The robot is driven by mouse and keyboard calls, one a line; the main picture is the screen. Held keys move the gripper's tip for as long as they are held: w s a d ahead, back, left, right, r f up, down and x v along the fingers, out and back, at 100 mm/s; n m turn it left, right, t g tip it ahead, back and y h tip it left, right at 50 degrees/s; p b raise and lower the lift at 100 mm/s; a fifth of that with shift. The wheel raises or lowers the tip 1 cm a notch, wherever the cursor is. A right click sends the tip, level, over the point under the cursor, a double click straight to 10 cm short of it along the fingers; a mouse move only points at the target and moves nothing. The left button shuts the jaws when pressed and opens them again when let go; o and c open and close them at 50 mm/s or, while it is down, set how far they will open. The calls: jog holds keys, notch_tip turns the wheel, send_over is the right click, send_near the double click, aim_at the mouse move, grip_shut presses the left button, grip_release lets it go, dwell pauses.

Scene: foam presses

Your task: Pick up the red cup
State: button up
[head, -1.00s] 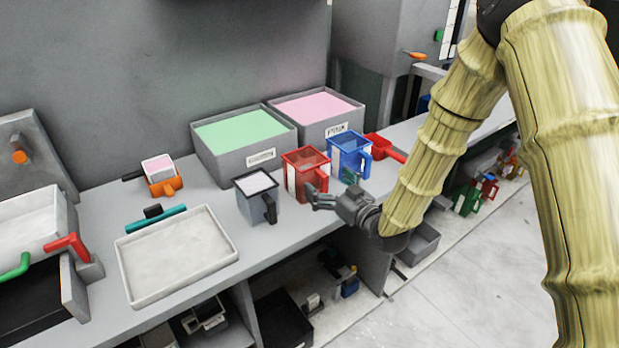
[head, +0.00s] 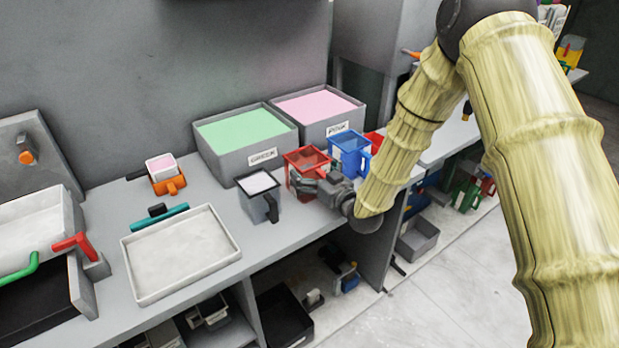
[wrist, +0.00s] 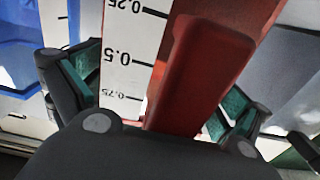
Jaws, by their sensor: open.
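The red cup (head: 306,160) stands on the grey bench between a grey cup and a blue cup. In the head view my gripper (head: 308,184) is in front of it and hides its lower part. In the wrist view the red cup (wrist: 215,65) fills the middle, with its handle towards me and a white scale strip beside it. My gripper (wrist: 160,100) is open, with one finger on each side of the cup's handle and scale. I cannot tell whether the fingers touch the cup.
The blue cup (head: 350,152) is close on the right and the grey cup (head: 259,197) close on the left. Behind stand the GREEN bin (head: 232,165) and the PINK bin (head: 340,128). A white tray (head: 135,275) lies farther left. The bench's front edge is near my wrist.

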jog(key=c, duration=0.8)
jog(key=shift+r, duration=0.1)
jog(key=shift+r+b, duration=0.4)
jog(key=shift+r, duration=0.35)
jog(key=r+b+v, duration=0.1)
jog(key=v, duration=0.4)
jog(key=r+b+v, duration=0.1)
jog(key=v, duration=0.4)
jog(key=r+b+v, duration=0.1)
jog(key=v, duration=0.5)
jog(key=shift+r+b, duration=0.25)
jog(key=shift+b, duration=0.1)
